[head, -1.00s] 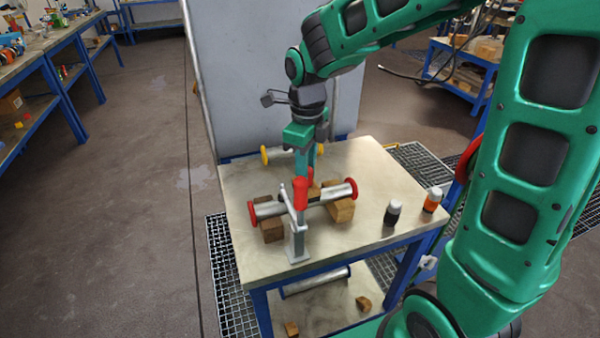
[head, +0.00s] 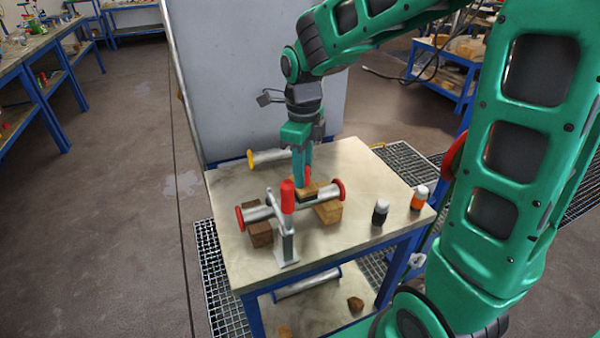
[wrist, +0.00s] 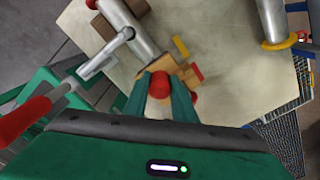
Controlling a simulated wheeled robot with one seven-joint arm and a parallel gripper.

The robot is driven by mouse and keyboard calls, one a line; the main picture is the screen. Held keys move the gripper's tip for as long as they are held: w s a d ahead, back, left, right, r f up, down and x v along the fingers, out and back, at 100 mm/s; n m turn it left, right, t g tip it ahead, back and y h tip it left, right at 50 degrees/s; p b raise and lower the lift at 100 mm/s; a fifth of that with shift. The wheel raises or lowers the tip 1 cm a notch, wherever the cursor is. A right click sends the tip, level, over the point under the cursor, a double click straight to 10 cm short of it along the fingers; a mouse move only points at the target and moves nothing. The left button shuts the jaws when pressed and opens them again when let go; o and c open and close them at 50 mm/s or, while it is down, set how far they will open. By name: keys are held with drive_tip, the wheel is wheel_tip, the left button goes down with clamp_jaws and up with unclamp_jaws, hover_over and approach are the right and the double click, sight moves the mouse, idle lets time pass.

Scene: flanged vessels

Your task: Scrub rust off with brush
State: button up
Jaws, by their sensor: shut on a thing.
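A grey pipe (head: 261,214) with red end flanges lies across wooden blocks on the table. A clamp (head: 288,243) with a red handle stands upright at its near side. My gripper (head: 303,182) points down over the pipe's right half. It is shut on the red grip of a wooden brush (head: 311,188), which also shows between the fingers in the wrist view (wrist: 176,68). The brush's dark underside is at the top of the pipe; whether it touches is hard to tell. No rust can be made out at this size.
A pipe with a yellow flange (head: 268,157) lies at the back of the table (head: 350,160). A black bottle (head: 380,213) and an orange bottle (head: 419,199) with white caps stand at the right. A grey panel (head: 255,80) rises behind.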

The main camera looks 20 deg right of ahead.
drive_tip(key=shift+r, duration=3.75)
